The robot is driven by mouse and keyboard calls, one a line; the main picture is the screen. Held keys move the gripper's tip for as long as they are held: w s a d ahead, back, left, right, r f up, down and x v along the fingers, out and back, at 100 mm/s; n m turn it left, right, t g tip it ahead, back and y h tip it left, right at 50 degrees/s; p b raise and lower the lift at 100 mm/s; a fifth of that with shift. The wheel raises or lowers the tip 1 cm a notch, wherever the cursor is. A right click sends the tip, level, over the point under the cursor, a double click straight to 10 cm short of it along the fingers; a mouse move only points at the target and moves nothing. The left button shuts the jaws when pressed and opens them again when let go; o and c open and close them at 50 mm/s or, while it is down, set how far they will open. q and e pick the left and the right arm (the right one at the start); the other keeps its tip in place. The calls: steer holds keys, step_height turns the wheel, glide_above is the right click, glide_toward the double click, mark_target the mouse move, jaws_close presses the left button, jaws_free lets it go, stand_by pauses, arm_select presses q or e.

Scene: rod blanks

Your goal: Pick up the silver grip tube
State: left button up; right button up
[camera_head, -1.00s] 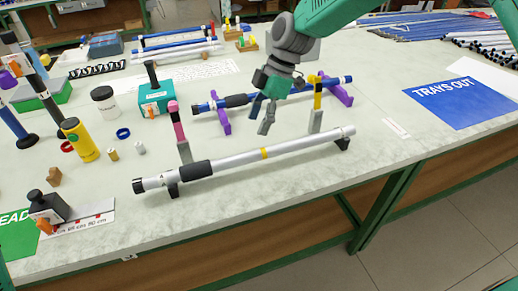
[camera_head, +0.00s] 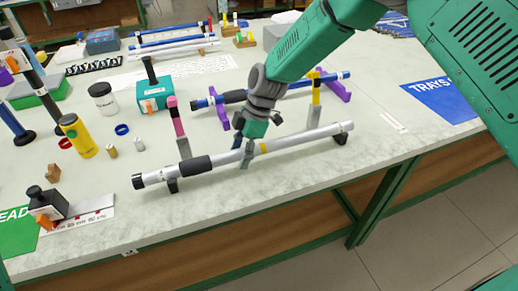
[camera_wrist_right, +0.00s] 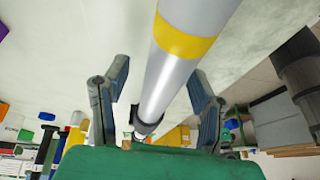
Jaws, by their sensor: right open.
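The silver grip tube (camera_head: 297,140) lies across the table on black end supports, with a black sleeve near its left end and a yellow band near its middle. My right gripper (camera_head: 245,155) is at the tube just left of the yellow band. In the right wrist view the silver tube (camera_wrist_right: 168,80) runs between the two open fingers of my gripper (camera_wrist_right: 155,105), with a finger on either side and gaps visible. Whether a finger touches the tube is unclear. My left gripper is not in view.
A pink-topped post (camera_head: 178,125) and a yellow-topped post (camera_head: 315,100) stand just behind the tube. A blue tube (camera_head: 297,86) on purple supports lies farther back. A yellow bottle (camera_head: 77,136) and small parts stand at left. The table front is mostly clear.

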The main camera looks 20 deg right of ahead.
steer(key=shift+a+r, duration=0.1)
steer(key=shift+a, duration=0.25)
jaws_close()
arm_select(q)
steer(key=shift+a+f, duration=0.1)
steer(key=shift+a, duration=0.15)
arm_select(e)
steer(key=shift+d, duration=0.2)
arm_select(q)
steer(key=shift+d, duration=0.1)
arm_select(e)
steer(key=shift+d, duration=0.1)
steer(key=shift+d+r, duration=0.1)
steer(key=shift+r, duration=0.3)
steer(key=r, duration=0.8)
steer(key=shift+a+r, duration=0.25)
steer(key=shift+r, duration=0.1)
steer(key=shift+d+r, duration=0.1)
steer(key=shift+r, duration=0.2)
steer(key=shift+d+f, duration=0.1)
steer(key=shift+f, duration=0.05)
